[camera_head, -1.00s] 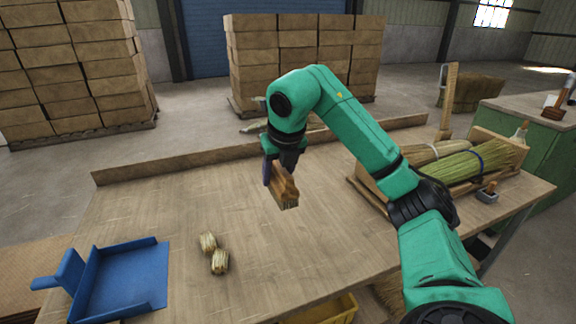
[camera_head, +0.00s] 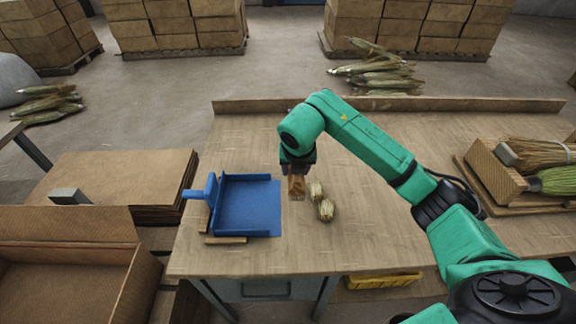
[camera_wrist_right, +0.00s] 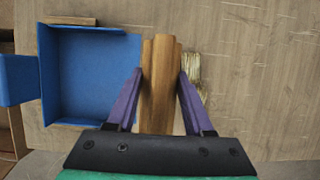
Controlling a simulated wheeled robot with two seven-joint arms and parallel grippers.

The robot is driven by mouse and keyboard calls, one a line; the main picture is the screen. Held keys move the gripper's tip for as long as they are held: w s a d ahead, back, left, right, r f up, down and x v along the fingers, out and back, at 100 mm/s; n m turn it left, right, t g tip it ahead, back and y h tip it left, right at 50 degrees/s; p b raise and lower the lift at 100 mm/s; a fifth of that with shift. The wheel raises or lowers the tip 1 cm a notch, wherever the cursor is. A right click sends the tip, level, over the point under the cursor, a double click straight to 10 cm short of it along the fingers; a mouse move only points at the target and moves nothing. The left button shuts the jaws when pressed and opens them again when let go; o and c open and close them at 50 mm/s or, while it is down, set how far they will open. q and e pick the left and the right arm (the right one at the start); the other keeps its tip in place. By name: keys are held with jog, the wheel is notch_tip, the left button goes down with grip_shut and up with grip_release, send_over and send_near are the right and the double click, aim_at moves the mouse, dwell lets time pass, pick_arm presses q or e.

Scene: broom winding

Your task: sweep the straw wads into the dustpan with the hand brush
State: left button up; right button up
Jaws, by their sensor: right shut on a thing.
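The blue dustpan (camera_head: 250,207) lies on the table, its handle pointing left; it also fills the left of the right wrist view (camera_wrist_right: 95,75). Two straw wads lie right of it: a far wad (camera_head: 316,190) and a near wad (camera_head: 326,210). My right gripper (camera_head: 297,168) is shut on the wooden hand brush (camera_head: 296,188), seen from above in the wrist view (camera_wrist_right: 160,85). The brush sits between the dustpan and the wads; its height over the table is unclear. One wad (camera_wrist_right: 193,70) shows partly behind the right finger. My left gripper is out of view.
Light wooden strips (camera_head: 226,240) edge the dustpan. A raised ledge (camera_head: 400,105) runs along the table's back. A wooden holder (camera_head: 495,172) with straw bundles stands at right, a yellow bin (camera_head: 385,281) below the front edge.

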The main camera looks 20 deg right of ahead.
jog(key=s+d+f+b, duration=0.1)
jog(key=d+f+b, duration=0.1)
jog(key=d+b, duration=0.1)
jog(key=s+d+f+b, duration=0.2)
jog(key=d+b, duration=0.1)
jog(key=d, duration=0.3)
jog(key=s+d+f+b, duration=0.2)
jog(key=d+f+b, duration=0.1)
jog(key=d+b, duration=0.1)
jog(key=shift+d, duration=0.7)
jog(key=shift+f+b, duration=0.5)
jog(key=shift+f+b, duration=0.65)
jog(key=shift+f, duration=0.05)
jog(key=shift+r, duration=0.2)
